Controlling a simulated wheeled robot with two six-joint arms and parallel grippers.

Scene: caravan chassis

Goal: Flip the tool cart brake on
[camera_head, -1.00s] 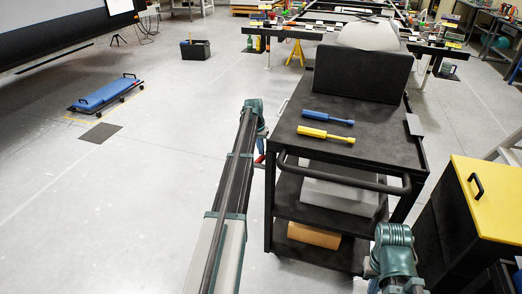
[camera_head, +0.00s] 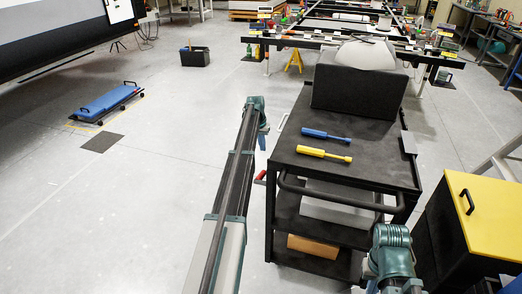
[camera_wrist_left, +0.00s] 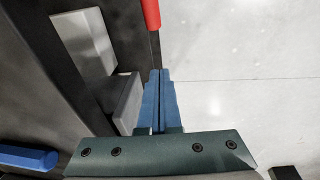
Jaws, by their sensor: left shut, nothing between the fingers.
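The black tool cart (camera_head: 362,160) stands in front of me in the head view. A small red-ended lever (camera_head: 260,176), likely its brake, sticks out from the cart's left side. A red grip (camera_wrist_left: 151,14) also shows at the top of the left wrist view, beyond my fingertips and apart from them. My left gripper (camera_head: 262,138) is beside the cart's left edge, pointing down; its blue fingers (camera_wrist_left: 160,74) are shut and empty. My right arm comes in at the lower right, but its gripper is not visible.
A blue (camera_head: 325,135) and a yellow tool (camera_head: 324,154) lie on the cart top, with a black box (camera_head: 360,88) behind. A yellow-topped cabinet (camera_head: 490,215) is close on the right.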

